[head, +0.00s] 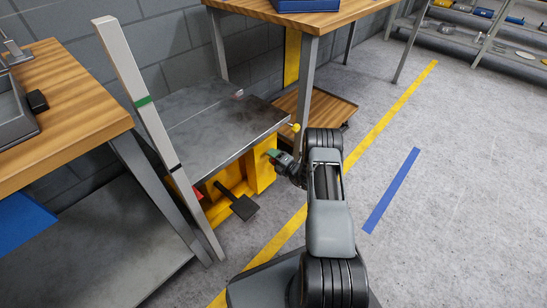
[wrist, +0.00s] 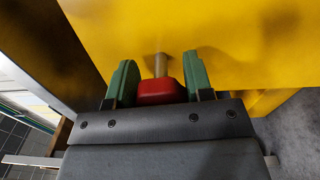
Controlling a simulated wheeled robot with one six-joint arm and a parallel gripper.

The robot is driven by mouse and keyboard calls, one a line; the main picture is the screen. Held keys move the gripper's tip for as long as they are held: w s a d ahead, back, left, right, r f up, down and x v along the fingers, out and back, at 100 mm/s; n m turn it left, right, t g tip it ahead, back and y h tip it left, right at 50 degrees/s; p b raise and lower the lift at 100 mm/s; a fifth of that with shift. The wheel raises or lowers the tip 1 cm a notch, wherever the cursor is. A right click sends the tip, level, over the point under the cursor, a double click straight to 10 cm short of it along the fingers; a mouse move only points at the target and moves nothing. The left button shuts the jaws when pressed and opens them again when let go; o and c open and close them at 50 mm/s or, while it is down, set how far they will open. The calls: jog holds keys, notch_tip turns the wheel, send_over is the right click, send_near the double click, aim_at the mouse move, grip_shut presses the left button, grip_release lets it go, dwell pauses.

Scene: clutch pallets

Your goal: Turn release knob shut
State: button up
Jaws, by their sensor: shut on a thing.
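The release knob (wrist: 161,92) is red and sits on a short metal stem that comes out of a yellow panel (wrist: 215,35) in the wrist view. My gripper (wrist: 159,78) has its two green fingers on either side of the knob and is shut on it. In the head view my gripper (head: 275,157) is at the right end of the yellow lift base (head: 262,172), below the grey steel top (head: 215,125). The knob is hidden there. How far the knob is turned cannot be told.
A black pedal (head: 238,203) sticks out low at the lift's front. A pale upright post (head: 150,120) and a wooden bench (head: 75,105) stand on the left. Another wooden table (head: 310,18) is behind.

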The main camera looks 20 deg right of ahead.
jog(key=shift+m, duration=0.6)
jog(key=o, duration=0.9)
jog(key=shift+o, duration=0.2)
jog(key=p+v, duration=0.4)
jog(key=v, duration=1)
